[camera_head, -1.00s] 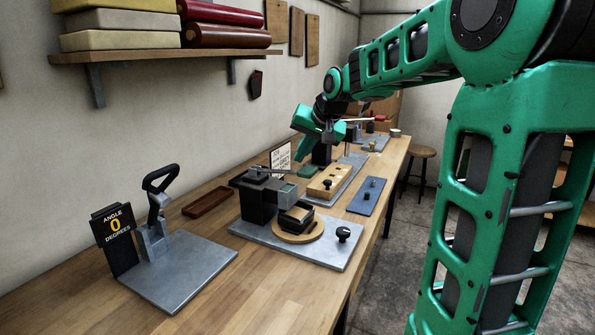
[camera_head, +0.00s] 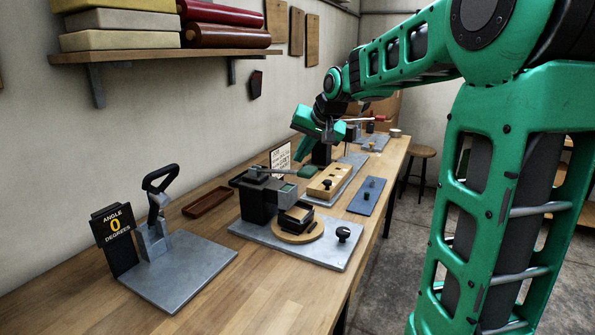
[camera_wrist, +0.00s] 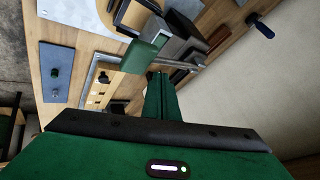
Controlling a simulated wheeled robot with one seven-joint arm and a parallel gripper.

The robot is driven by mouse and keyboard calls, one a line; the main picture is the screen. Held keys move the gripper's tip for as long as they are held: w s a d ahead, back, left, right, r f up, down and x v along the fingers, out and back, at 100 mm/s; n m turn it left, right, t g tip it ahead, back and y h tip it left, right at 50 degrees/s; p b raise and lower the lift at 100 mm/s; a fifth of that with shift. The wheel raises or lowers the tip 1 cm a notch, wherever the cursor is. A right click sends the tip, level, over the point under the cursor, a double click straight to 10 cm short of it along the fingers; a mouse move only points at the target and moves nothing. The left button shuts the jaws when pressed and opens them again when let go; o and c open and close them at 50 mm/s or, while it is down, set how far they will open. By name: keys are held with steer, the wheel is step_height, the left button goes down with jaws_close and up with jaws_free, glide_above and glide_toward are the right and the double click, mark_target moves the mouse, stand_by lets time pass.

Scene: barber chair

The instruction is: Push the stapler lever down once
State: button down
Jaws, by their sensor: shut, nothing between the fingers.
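The stapler is not labelled; it appears to be the black upright device (camera_head: 258,200) on a grey plate, with a thin metal lever (camera_head: 270,171) across its top. The lever looks raised and roughly level. In the wrist view a green block (camera_wrist: 148,53) shows beside a grey-black body, just past my fingertips; I cannot tell whether it belongs to the lever. My gripper (camera_head: 304,153) is shut and empty. In the head view it hangs above and beyond the device, fingers pointing down, apparently not touching it. In the wrist view my fingertips (camera_wrist: 160,82) are together.
A round wooden disc (camera_head: 298,234) with a black piece stands before the device. A wooden block with holes (camera_head: 328,182) and a blue plate (camera_head: 369,196) lie to the right. An angle-sign fixture (camera_head: 155,245) stands at front left. A brown tray (camera_head: 208,202) lies near the wall.

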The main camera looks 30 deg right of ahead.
mark_target(302, 168)
steer(key=shift+f, duration=0.15)
steer(key=shift+s+f, duration=0.1)
steer(key=shift+f, duration=0.1)
stand_by(0.3)
steer(key=shift+s+d+f, duration=0.1)
steer(key=shift+f, duration=0.7)
steer(key=shift+s+d+f, duration=0.1)
steer(key=shift+f, duration=0.7)
stand_by(2.1)
steer(key=shift+r, duration=0.15)
steer(key=shift+w+a+r, duration=0.1)
steer(key=shift+w+r, duration=0.05)
steer(key=shift+r, duration=0.8)
steer(key=shift+w+a+r, duration=0.1)
steer(key=shift+r, duration=0.85)
steer(key=shift+w+a+r, duration=0.1)
steer(key=shift+w+r, duration=0.1)
steer(key=shift+r, duration=1.05)
steer(key=shift+w+a+r, duration=0.1)
steer(key=shift+w+r, duration=0.05)
steer(key=shift+r, duration=1.05)
